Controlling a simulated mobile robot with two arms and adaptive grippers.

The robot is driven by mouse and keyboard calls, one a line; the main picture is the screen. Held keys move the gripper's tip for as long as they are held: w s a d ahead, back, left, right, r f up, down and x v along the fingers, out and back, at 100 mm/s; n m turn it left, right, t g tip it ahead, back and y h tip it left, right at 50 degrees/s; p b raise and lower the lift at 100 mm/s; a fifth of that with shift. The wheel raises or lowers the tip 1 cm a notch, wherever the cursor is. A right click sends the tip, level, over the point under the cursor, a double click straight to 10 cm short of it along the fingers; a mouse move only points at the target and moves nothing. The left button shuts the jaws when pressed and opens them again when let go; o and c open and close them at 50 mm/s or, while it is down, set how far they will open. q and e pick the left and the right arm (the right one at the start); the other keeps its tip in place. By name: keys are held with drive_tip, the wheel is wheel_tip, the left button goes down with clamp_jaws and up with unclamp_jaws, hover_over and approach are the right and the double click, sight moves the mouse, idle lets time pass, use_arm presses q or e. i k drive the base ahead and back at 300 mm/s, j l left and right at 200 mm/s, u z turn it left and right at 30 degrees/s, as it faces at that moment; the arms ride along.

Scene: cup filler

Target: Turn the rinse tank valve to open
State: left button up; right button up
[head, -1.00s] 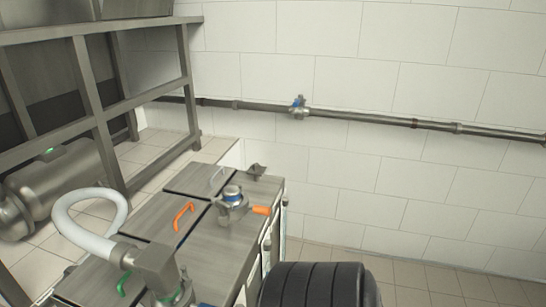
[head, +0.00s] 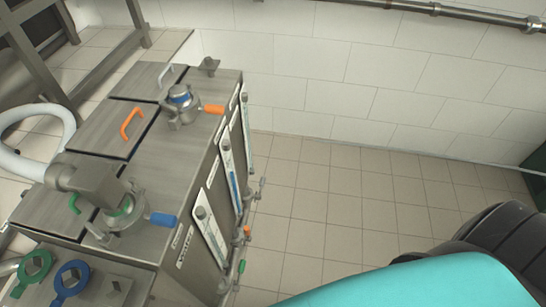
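A steel tank unit (head: 150,168) with several compartments stands at left in the head view. On its top are a valve fitting with an orange handle (head: 213,109) and a fitting with a green ring and a blue handle (head: 162,219). Low along its right side, small valves stick out: one at the far end (head: 262,183), one with an orange part (head: 247,232) and one with a green part (head: 241,267). I cannot read which belongs to the rinse tank, nor tell whether any is open. Neither of my grippers is in view.
White gauges (head: 208,222) line the tank's right side. A white hose (head: 62,125) curves at left. Green and blue rings (head: 70,280) lie at the near left. The tiled floor (head: 320,210) right of the tank is clear. A pipe (head: 440,10) runs along the wall.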

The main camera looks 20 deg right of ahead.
sight(262, 180)
drive_tip(key=i+l, duration=0.2)
drive_tip(key=l, duration=0.2)
drive_tip(key=i+l+z, duration=0.1)
drive_tip(key=l, duration=0.3)
drive_tip(key=i+l+z, duration=0.1)
drive_tip(key=i+l, duration=0.25)
